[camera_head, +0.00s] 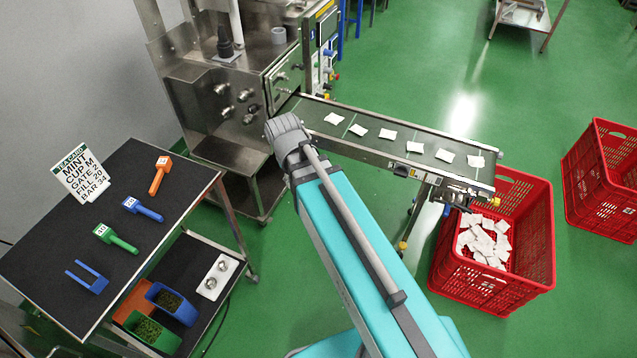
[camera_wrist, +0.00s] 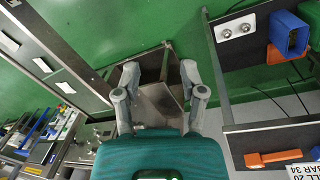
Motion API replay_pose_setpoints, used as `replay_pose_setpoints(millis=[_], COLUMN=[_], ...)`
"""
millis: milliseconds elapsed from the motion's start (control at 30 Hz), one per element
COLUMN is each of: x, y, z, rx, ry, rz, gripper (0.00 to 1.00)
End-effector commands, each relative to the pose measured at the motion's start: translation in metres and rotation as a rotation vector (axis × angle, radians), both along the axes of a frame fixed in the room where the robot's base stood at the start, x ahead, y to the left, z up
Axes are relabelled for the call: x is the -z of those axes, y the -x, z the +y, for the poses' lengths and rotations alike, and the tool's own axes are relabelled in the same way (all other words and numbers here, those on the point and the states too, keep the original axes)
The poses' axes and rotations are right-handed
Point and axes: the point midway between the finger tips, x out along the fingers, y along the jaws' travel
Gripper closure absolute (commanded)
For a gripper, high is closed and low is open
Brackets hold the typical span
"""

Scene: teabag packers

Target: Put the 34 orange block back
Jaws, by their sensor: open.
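The orange block (camera_head: 158,178) with a white number label at its top lies at the back right of the black cart top (camera_head: 75,268). Its number is too small to read surely. The orange block also shows in the wrist view (camera_wrist: 272,158) at the lower right, apart from my gripper. My gripper (camera_wrist: 158,72) is open and empty, its two fingers spread over the steel machine stand and green floor. In the head view my arm hides the gripper.
Blue (camera_head: 143,209) and green (camera_head: 114,238) labelled blocks, a blue fork-shaped piece (camera_head: 88,276) and a tea card (camera_head: 80,172) share the cart top. Scoop bins (camera_head: 172,303) sit on the lower shelf. A conveyor (camera_head: 400,138) and red crates (camera_head: 480,295) stand to the right.

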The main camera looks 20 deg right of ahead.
Motion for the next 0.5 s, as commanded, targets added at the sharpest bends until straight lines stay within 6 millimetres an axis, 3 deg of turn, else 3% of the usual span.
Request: replay_pose_setpoints(millis=[33, 200, 500], x=[0.000, 0.001, 0.002], y=[0.010, 0.027, 0.038], z=[-0.013, -0.039, -0.054], rx=[0.080, 0.308, 0.454], ry=[-0.022, -0.088, -0.127], rz=[0.005, 0.020, 0.034], gripper=[0.47, 0.47, 0.47])
